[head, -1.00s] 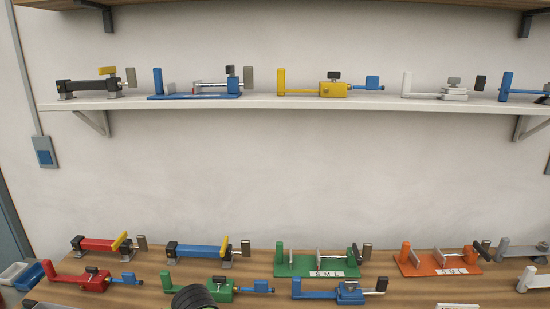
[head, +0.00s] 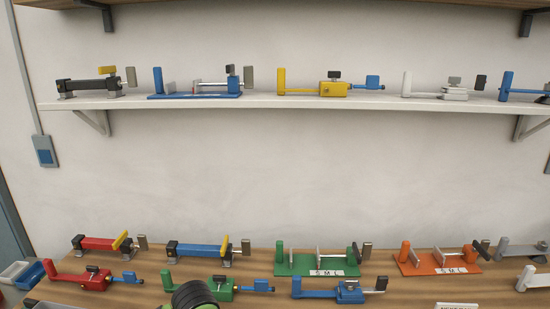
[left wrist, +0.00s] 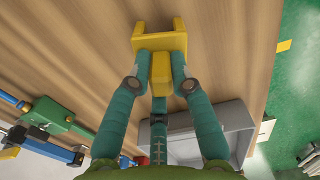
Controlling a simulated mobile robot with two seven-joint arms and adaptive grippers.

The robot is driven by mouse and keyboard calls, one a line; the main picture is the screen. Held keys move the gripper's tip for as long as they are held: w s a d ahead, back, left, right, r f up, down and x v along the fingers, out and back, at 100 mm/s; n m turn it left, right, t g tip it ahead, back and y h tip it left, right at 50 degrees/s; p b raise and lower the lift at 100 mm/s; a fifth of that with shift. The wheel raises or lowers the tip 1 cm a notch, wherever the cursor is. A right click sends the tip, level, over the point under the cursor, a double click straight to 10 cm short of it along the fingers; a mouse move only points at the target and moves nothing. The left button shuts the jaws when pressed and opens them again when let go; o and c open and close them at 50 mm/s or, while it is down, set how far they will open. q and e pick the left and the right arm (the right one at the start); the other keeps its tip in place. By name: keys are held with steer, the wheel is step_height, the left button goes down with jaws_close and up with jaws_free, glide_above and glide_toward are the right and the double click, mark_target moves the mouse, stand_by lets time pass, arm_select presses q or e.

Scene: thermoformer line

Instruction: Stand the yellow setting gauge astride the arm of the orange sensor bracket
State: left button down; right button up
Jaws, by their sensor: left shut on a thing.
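The yellow setting gauge (left wrist: 160,38) is a forked block with two prongs pointing to the top of the left wrist view. My left gripper (left wrist: 160,66), with teal fingers, is shut on its stem. The gauge shows over the wooden bench; I cannot tell how high it is. My right gripper is in no view.
A grey tray (left wrist: 225,125) lies beside my left fingers. A green clamp-like device (left wrist: 48,117) is at the left. Several coloured fixtures, including a green one (head: 312,262), line the wooden bench. A white wall shelf (head: 300,103) holds more. Bare bench (left wrist: 85,45) lies left of the gauge.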

arm_select(q)
steer(key=shift+r+p, duration=1.95)
steer(key=shift+r, duration=1.65)
